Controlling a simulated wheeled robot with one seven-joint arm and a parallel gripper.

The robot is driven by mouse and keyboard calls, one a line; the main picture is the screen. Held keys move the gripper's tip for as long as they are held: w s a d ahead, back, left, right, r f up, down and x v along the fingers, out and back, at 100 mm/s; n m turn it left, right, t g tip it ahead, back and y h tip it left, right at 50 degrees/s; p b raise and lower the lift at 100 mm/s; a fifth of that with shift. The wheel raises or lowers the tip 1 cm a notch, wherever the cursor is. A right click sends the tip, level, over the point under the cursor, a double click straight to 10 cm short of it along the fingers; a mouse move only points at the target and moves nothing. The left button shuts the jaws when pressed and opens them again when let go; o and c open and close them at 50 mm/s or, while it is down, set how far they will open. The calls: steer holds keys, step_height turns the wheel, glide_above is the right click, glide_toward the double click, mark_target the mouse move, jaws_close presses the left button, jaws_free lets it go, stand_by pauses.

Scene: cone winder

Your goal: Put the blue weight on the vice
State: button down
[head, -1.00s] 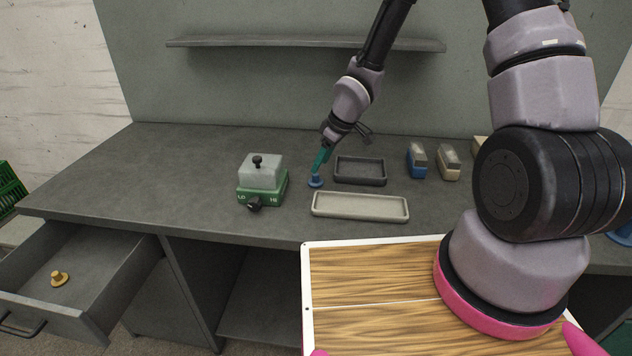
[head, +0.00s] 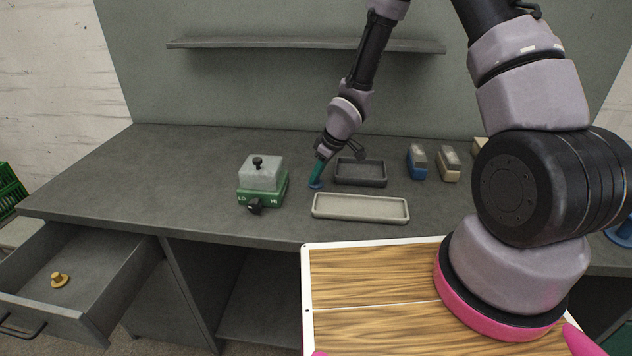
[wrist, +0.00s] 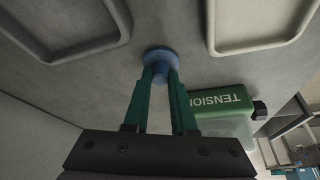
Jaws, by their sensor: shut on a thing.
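The blue weight (head: 315,185) stands on the grey bench, left of the dark tray. It also shows in the wrist view (wrist: 161,56) as a round blue disc at the fingertips. My gripper (head: 318,177) points down at it, and its green fingers (wrist: 160,76) are shut on its upper part. The weight's base seems to be still at bench level. I cannot pick out a vice for certain; a blue thing (head: 622,233) at the right edge is mostly hidden by my arm.
A green tension box (head: 262,188) with a grey top and black knobs stands left of the weight. A dark tray (head: 361,183) and a pale tray (head: 360,217) lie to the right. Blue and tan blocks stand beyond. An open drawer (head: 105,262) holds a yellow weight (head: 59,280).

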step_height(320, 180, up, 9)
steer(key=shift+r, duration=0.1)
steer(key=shift+d+r, duration=0.1)
steer(key=shift+r, duration=0.3)
